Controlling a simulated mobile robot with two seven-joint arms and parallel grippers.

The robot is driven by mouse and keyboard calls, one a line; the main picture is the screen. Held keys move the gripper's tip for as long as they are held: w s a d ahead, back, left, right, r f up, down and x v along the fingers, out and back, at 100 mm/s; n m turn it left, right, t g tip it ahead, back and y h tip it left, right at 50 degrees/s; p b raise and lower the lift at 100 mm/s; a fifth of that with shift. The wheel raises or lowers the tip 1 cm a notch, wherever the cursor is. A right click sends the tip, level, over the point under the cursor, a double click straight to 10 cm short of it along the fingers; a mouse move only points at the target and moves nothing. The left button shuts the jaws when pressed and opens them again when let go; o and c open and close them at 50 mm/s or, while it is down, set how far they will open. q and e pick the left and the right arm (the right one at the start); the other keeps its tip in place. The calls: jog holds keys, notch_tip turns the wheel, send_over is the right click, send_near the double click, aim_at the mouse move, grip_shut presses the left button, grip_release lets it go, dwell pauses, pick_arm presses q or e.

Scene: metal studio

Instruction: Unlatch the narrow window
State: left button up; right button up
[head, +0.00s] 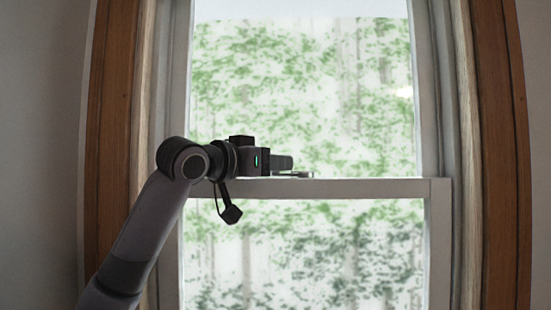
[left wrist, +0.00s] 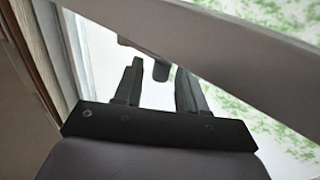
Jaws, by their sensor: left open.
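The narrow window (head: 330,187) has two sashes that meet at a light horizontal rail. A small metal latch (head: 301,174) sits on top of that rail near its middle, partly hidden by my left gripper (head: 285,163). In the left wrist view the two dark fingers of my left gripper (left wrist: 158,72) are apart. A small grey latch part (left wrist: 161,71) shows between their tips, below the rail's edge. I cannot tell whether a finger touches it. My right gripper is in neither view.
Brown wooden trim (head: 505,150) frames the window on both sides. The sash side stiles (head: 437,240) stand at the right of the panes. The rail (left wrist: 225,60) crosses close in front of the fingers in the left wrist view. The space right of the gripper is clear.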

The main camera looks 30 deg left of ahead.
pick_arm(q)
jog(key=shift+w, duration=0.5)
grip_shut()
jog(key=shift+s+d+y, duration=0.15)
jog(key=shift+y, duration=0.15)
jog(key=s+d+n+g+y, duration=0.1)
jog(key=d+n+g+y, duration=0.2)
jog(key=n+g+y, duration=0.4)
jog(key=d+n+g+y, duration=0.4)
jog(key=n+g+y, duration=0.3)
jog(key=n+y, duration=0.3)
jog(key=shift+s+y, duration=0.35)
jog(key=shift+y, duration=0.75)
jog(key=shift+w+d+n+g, duration=0.15)
jog(key=shift+n+g, duration=0.35)
jog(key=shift+g, duration=0.3)
jog(key=shift+d+n+g, duration=0.15)
jog(key=shift+n+g, duration=0.35)
jog(key=shift+g, duration=0.3)
